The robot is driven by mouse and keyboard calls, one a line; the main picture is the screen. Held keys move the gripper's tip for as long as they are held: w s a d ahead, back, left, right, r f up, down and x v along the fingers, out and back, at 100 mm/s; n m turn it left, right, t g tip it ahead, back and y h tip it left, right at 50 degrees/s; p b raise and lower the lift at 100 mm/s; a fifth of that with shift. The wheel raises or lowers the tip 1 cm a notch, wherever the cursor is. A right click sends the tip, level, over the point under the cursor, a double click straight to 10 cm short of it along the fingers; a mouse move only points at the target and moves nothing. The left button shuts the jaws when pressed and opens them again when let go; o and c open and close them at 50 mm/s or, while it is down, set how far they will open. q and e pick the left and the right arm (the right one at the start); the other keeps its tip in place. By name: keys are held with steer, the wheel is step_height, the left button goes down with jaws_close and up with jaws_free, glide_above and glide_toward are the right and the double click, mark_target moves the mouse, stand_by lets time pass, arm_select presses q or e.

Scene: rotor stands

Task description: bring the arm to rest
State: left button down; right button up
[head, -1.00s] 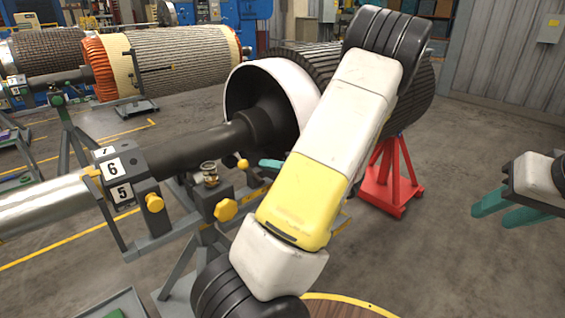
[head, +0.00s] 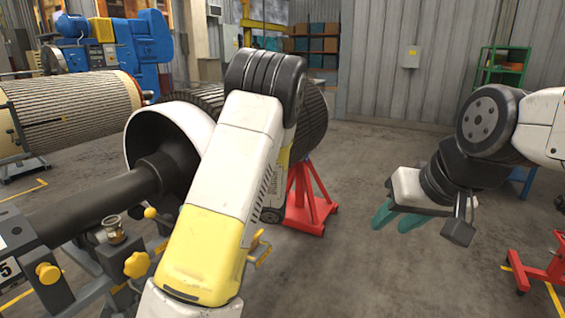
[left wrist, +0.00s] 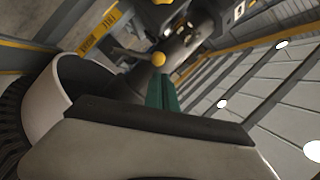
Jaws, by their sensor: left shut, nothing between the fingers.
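My left arm (head: 215,200), white and yellow with black joints, rises through the middle-left of the head view, in front of a rotor. Its gripper is hidden there. In the left wrist view, the left gripper's teal fingers (left wrist: 163,92) are together with nothing between them, and a yellow knob shows just beyond their tips. My right gripper (head: 397,220) hangs at the right of the head view, its two teal fingers apart and empty above bare floor.
The rotor's white end ring (head: 140,135) and dark shaft (head: 100,200) lie at left on a stand with yellow knobs (head: 137,264). A red stand (head: 310,205) stands behind my left arm. Another red stand (head: 540,270) is at lower right. The floor between them is clear.

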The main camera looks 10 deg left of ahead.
arm_select(q)
steer(key=s+d+r+g+h, duration=0.25)
steer(key=s+d+h, duration=0.35)
steer(key=s+h, duration=0.55)
steer(key=s+d+r+m+t+h, duration=0.5)
steer(key=s+d+r+t+h, duration=0.1)
steer(key=d+r, duration=0.6)
steer(key=shift+s+d+m+t, duration=0.4)
steer(key=shift+s+d+t, duration=0.15)
steer(key=shift+s, duration=0.4)
